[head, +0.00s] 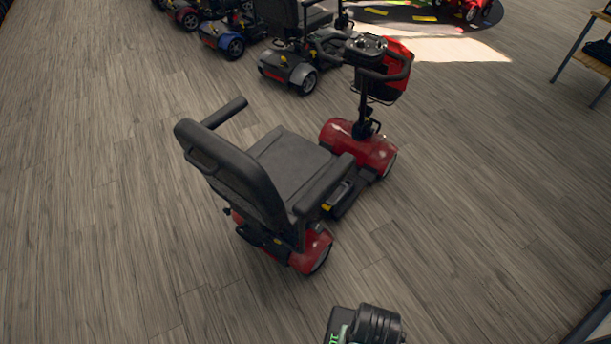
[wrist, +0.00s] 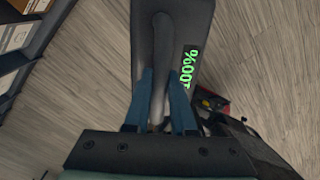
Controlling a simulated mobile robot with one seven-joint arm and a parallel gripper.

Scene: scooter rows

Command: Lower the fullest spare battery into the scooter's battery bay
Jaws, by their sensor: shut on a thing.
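The red scooter (head: 355,150) with a black seat (head: 290,160) stands on the floor in the middle of the head view. Its battery bay cannot be clearly made out. My gripper (wrist: 160,85) has its blue fingers shut on the handle of a dark grey battery (wrist: 145,25). The battery's display shows green figures that read as 100%, turned over in the wrist view. The battery (head: 340,322) shows partly at the bottom edge of the head view, apart from the scooter and nearer to me. A small red and black part of the scooter (wrist: 212,97) shows behind it in the wrist view.
Several other scooters, one of them grey (head: 288,68), stand in a row at the back. A wooden-topped table (head: 590,55) is at the right edge. Boxes on a dark shelf (wrist: 40,35) show at the wrist view's upper left. Open wood floor surrounds the red scooter.

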